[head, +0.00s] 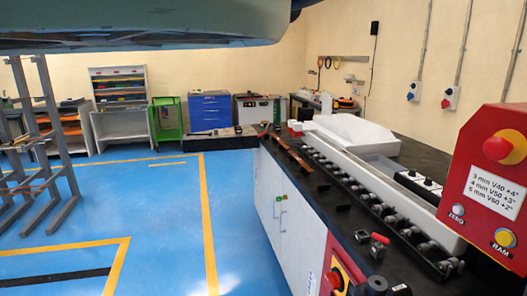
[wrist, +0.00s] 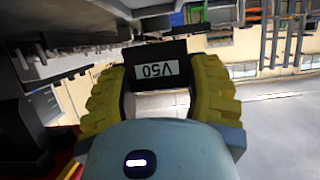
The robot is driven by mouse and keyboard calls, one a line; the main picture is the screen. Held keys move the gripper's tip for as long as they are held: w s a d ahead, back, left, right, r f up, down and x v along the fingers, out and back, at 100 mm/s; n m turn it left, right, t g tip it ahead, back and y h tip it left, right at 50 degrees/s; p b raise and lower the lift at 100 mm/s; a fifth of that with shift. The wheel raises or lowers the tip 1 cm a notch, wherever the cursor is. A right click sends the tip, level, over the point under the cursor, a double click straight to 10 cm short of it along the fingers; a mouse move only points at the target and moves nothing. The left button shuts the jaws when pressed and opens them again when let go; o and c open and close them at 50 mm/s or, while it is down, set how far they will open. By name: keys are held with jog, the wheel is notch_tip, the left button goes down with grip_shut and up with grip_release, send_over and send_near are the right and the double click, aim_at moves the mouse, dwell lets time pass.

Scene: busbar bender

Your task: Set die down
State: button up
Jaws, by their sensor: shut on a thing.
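In the wrist view, which appears upside down, my gripper (wrist: 161,80) is shut on a dark die (wrist: 150,54). The die has a white label that reads V50, inverted in this picture. The two yellow ribbed fingers press it from the left and right sides. The die is held clear in front of the gripper's palm, and I see no surface touching it. The head view shows neither the gripper nor the die in it. The long black bench top (head: 337,222) runs down the right side of the head view.
A row of rollers (head: 376,208) lines the bench. A red control box (head: 490,185) stands at its near right end. Small dark and red fittings (head: 375,245) sit on its near edge. Blue floor (head: 165,205) is open to the left, beside a grey rack (head: 50,130).

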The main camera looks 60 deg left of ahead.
jog(key=shift+w+f, duration=0.2)
jog(key=shift+f, duration=2)
jog(key=shift+o, duration=0.2)
jog(key=shift+s+f, duration=0.1)
jog(key=shift+f, duration=0.05)
